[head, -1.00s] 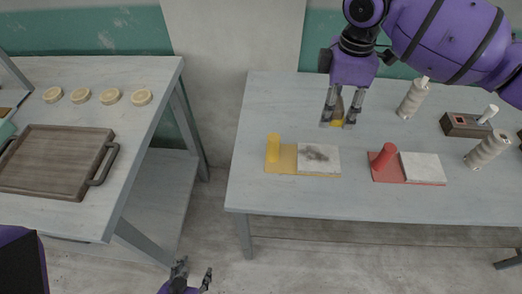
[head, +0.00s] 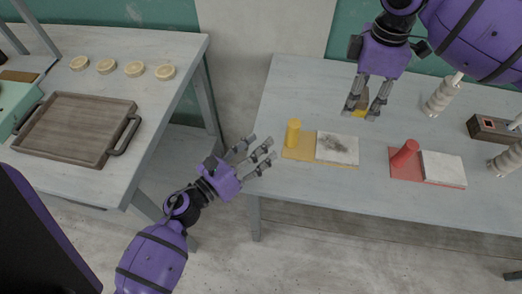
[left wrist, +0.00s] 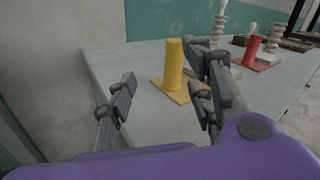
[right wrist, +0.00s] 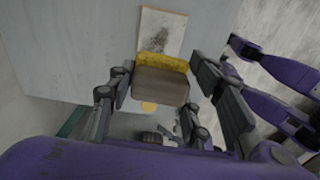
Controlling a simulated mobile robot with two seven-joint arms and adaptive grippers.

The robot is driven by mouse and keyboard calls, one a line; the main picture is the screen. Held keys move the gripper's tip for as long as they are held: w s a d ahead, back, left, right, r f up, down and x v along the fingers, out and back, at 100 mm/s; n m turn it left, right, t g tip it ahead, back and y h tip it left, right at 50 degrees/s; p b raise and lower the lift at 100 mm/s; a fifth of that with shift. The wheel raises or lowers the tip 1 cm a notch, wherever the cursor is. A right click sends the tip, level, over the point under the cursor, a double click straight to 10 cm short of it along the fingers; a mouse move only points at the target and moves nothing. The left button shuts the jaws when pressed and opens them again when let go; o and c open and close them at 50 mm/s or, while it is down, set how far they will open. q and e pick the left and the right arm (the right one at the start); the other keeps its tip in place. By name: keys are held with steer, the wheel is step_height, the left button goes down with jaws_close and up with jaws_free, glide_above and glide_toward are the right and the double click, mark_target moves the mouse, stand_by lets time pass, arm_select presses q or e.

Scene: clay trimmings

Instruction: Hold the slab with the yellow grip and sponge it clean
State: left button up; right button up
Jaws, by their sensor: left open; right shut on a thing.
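The yellow grip (head: 293,133) stands upright on a yellow base at the left of a pale slab (head: 338,150) with a dark smudge. My left gripper (head: 262,150) is open and empty at the table's left edge, just left of the grip and apart from it. In the left wrist view the grip (left wrist: 174,65) stands ahead, beyond the spread fingers (left wrist: 165,95). My right gripper (head: 362,112) is shut on the sponge (right wrist: 160,84), brown with a yellow side, above the table behind the slab. In the right wrist view the smudged slab (right wrist: 160,33) shows past the sponge.
A red grip (head: 405,153) on a red base with a clean pale slab (head: 443,168) lies to the right. Ribbed pale posts (head: 441,96) and a brown box (head: 492,130) stand further right. A side table (head: 185,60) at left holds a wooden tray (head: 75,128) and several round discs.

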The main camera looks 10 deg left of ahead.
mark_target(289, 132)
arm_select(q)
steer(key=m, duration=0.1)
steer(key=s+d+m, duration=0.1)
steer(key=m, duration=0.1)
steer(key=shift+d+f+g+h, duration=0.2)
steer(key=shift+g+h, duration=0.2)
steer(key=shift+d+m, duration=0.1)
steer(key=shift+m, duration=0.4)
steer(key=x, duration=1.2)
jaws_close()
